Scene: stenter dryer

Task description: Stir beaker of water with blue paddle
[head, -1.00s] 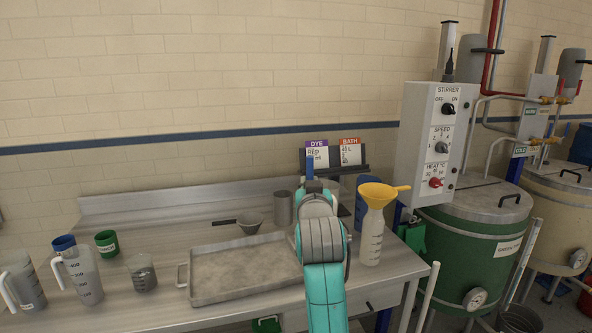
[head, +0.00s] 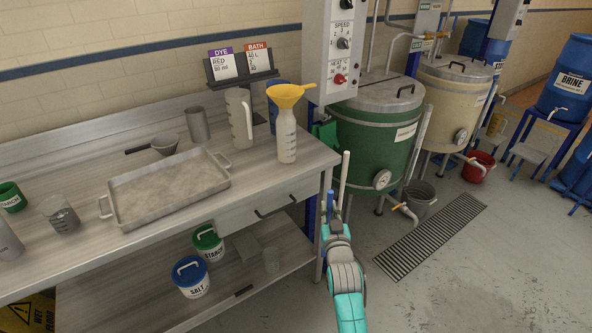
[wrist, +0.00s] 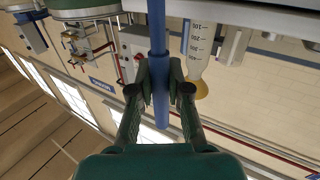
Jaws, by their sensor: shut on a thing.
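My gripper (wrist: 160,85) is shut on the blue paddle (wrist: 157,35), whose shaft runs up between the fingers in the wrist view. In the head view the paddle (head: 329,203) shows as a short blue piece above my gripper, off the bench's right end; its far end is not clear. A small beaker (head: 61,216) with greyish contents stands on the bench (head: 270,187) at the left, well away from my gripper. I cannot tell which holds water.
A metal tray (head: 215,182), a white jug (head: 240,118) and a bottle with a yellow funnel (head: 288,95) stand on the bench. A green vat (head: 372,135) is behind. A post (head: 344,180) rises close to my arm. Open floor (head: 480,270) lies right.

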